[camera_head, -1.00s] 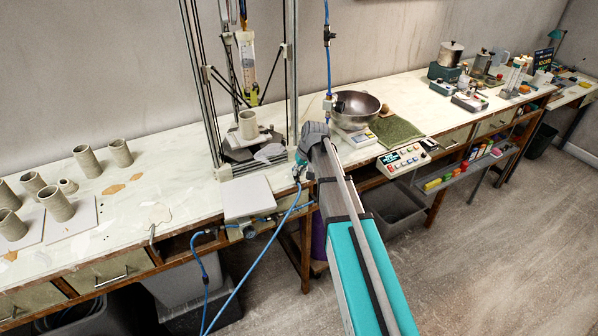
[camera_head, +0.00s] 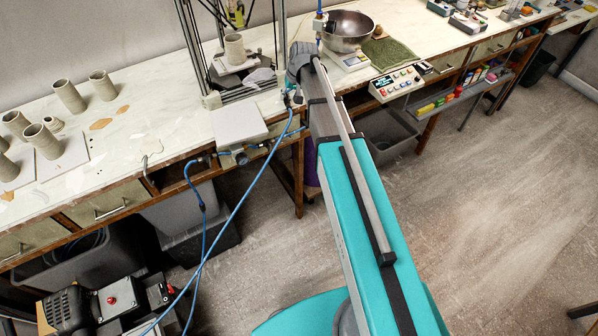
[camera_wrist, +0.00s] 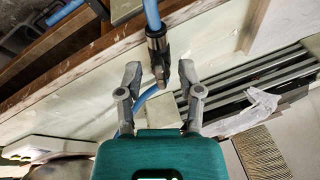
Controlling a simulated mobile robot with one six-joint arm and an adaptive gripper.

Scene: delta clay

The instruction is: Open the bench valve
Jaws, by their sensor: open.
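In the wrist view, a dark fitting with a lever-like part (camera_wrist: 158,52), which looks like the bench valve, is on a blue hose. My gripper (camera_wrist: 160,73) is open, with one finger on each side of the fitting's lower end. I see gaps beside it, and contact cannot be told. A pale block (camera_wrist: 166,109) shows beyond the fingers. In the head view, a blue hose with a fitting (camera_head: 319,21) rises just beyond my arm's end, and my arm hides the fingers.
A steel bowl (camera_head: 347,30) on a scale and a button panel (camera_head: 395,83) are to the right. A framed printer (camera_head: 236,91) with a clay cup stands left of my arm. Blue hoses (camera_head: 257,176) hang at the bench front. The floor at right is clear.

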